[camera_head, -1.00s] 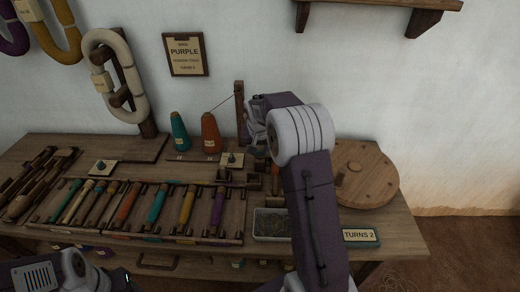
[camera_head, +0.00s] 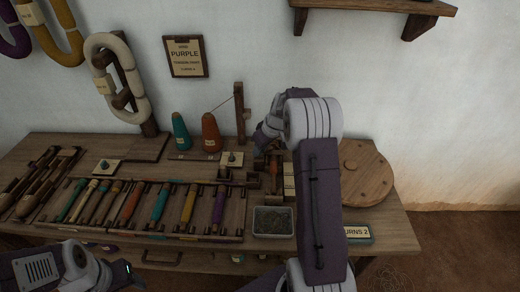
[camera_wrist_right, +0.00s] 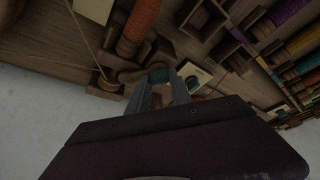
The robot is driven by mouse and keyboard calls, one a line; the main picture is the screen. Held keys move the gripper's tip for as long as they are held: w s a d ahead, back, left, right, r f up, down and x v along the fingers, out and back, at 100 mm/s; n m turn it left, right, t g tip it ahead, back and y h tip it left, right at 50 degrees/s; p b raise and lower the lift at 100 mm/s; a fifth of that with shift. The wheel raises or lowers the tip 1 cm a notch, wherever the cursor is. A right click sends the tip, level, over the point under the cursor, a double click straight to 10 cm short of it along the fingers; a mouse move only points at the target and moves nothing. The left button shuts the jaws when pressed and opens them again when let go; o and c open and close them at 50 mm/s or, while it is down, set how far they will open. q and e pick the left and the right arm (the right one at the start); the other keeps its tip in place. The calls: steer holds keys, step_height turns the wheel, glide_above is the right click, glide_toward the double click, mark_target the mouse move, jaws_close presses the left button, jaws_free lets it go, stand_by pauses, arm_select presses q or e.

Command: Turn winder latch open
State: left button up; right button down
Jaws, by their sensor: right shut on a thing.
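My right gripper (camera_wrist_right: 160,92) is at the winder on the bench. In the wrist view its two fingers are close together around a small teal-grey piece (camera_wrist_right: 159,75), which looks like the winder latch, beside a wooden arm of the winder. In the head view the right gripper (camera_head: 263,143) is small and partly hidden by its own wrist, right of the upright wooden post (camera_head: 240,112), and the latch cannot be made out. My left arm is low at the left; its fingers cannot be made out.
Orange (camera_head: 211,132) and teal (camera_head: 181,132) thread cones stand left of the post. A rack of coloured bobbins (camera_head: 160,205), a grey tray (camera_head: 272,234), and a round wooden disc (camera_head: 368,175) are on the bench. My right forearm partly covers the TURNS 2 sign (camera_head: 357,233).

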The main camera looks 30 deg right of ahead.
steer(key=shift+d+n+y, duration=0.1)
steer(key=shift+n+y, duration=0.2)
steer(key=shift+n, duration=0.6)
steer(key=shift+r+n+g+y+p, duration=0.1)
steer(key=shift+n+g+y+p, duration=0.25)
steer(key=shift+n, duration=0.65)
steer(key=n+g+y+p, duration=0.1)
steer(key=n+p, duration=0.1)
steer(key=n, duration=0.1)
steer(key=shift+w+d+n, duration=0.1)
steer(key=shift+n, duration=0.2)
steer(key=shift+n+p, duration=0.6)
steer(key=shift+p, duration=0.05)
steer(key=shift+g, duration=0.25)
steer(key=c, duration=1.2)
jaws_free()
steer(key=shift+o, duration=0.2)
